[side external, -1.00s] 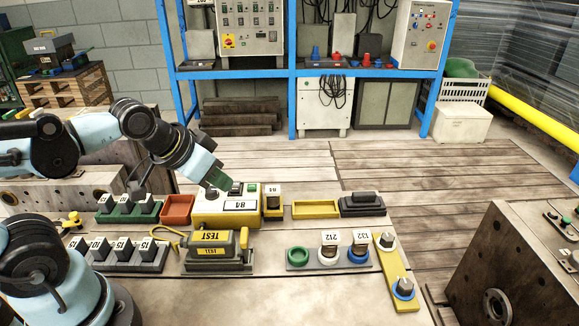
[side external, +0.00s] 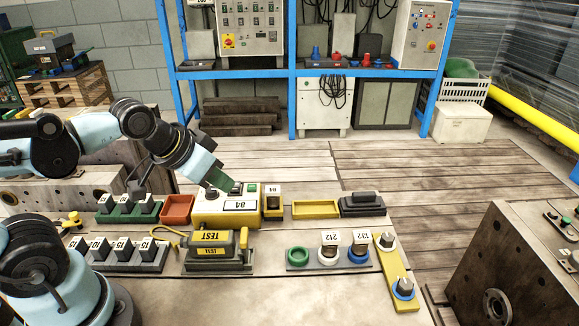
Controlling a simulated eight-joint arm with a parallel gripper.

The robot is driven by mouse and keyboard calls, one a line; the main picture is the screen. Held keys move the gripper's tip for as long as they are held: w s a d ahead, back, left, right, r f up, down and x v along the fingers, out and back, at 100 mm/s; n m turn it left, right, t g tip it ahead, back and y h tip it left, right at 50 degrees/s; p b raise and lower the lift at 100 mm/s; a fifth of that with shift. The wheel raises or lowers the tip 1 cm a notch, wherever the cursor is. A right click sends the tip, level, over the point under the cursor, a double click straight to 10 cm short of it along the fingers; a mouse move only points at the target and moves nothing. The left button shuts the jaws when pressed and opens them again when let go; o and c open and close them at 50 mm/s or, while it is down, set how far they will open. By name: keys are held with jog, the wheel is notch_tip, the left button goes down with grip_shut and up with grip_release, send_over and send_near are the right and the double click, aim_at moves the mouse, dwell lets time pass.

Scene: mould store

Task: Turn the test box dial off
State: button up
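A yellow box (side external: 226,217) labelled 84 stands on the bench, with a dark round dial (side external: 211,194) at its left top and a green button (side external: 251,188) at its right top. A second yellow unit (side external: 211,247), marked TEST, sits in front of it on a grey base, with a yellow lever (side external: 244,238) at its right side. My gripper (side external: 218,181) is over the 84 box, close above and right of the dial. Its fingers are small and dark here, so I cannot tell whether they touch the dial or are open or shut.
An orange-red tray (side external: 178,209) and green-based blocks (side external: 128,212) stand left of the 84 box. Grey-based blocks (side external: 122,258) and a ring rack (side external: 328,258) lie in front.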

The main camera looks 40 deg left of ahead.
jog(key=shift+o, duration=1.3)
jog(key=shift+w+a+r, duration=0.1)
jog(key=shift+a, duration=0.1)
jog(key=o, duration=0.6)
jog(key=a+m, duration=0.1)
jog(key=w+a+r+m+g, duration=0.1)
jog(key=m, duration=0.1)
jog(key=a+m+g, duration=0.1)
jog(key=shift+w+r, duration=0.25)
jog(key=shift+r, duration=0.15)
jog(key=shift+c, duration=0.2)
jog(key=r+m+g, duration=0.2)
jog(key=m+g, duration=0.3)
jog(key=m, duration=0.4)
send_over(211, 189)
notch_tip(211, 189, down, 12)
jog(key=shift+f, duration=0.1)
grip_shut()
